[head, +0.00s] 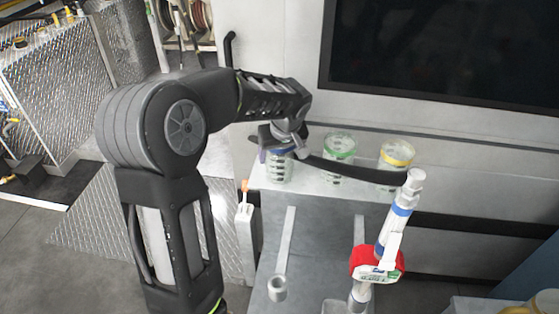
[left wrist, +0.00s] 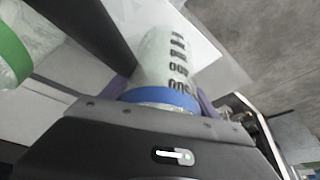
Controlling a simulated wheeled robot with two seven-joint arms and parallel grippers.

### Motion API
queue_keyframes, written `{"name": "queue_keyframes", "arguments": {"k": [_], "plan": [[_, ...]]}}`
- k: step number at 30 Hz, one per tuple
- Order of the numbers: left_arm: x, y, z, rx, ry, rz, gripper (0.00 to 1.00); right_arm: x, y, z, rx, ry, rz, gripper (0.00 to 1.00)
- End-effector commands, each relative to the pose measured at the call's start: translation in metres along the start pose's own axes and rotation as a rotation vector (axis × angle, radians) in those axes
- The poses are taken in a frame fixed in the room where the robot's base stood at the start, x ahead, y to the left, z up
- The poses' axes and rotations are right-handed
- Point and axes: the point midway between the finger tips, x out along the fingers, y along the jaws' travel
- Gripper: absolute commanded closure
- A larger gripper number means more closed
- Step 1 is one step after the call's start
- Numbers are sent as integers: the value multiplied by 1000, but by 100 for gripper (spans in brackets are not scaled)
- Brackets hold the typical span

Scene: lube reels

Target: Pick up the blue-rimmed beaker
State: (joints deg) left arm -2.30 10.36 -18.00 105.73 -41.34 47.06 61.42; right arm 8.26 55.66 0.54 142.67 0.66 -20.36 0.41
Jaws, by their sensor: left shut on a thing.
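The blue-rimmed beaker (head: 279,171) is clear with dark markings and is at the left end of the white shelf in the head view. My left gripper (head: 276,151) is at its top, shut on it. In the left wrist view the blue rim of the beaker (left wrist: 160,98) sits between the purple fingers, one on each side, and its marked body stretches away toward the white surface. I cannot tell whether its base touches the shelf. My right gripper is not in view.
A green-rimmed beaker (head: 340,147) and a yellow-rimmed beaker (head: 396,156) stand to the right on the shelf (head: 315,181). A white and blue tool with a red band (head: 364,258) stands in front. A dark screen (head: 445,50) is behind.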

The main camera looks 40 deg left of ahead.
Motion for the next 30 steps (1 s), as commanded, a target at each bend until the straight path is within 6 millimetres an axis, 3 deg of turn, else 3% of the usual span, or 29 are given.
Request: {"name": "queue_keyframes", "arguments": {"k": [5, 16, 30], "plan": [[0, 0, 0, 0, 0, 0, 74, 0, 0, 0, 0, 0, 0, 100], [-8, 1, -4, -1, 3, 2, 74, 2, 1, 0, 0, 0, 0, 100], [-82, 1, -35, -1, 3, 2, 74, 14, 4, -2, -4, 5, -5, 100]]}}
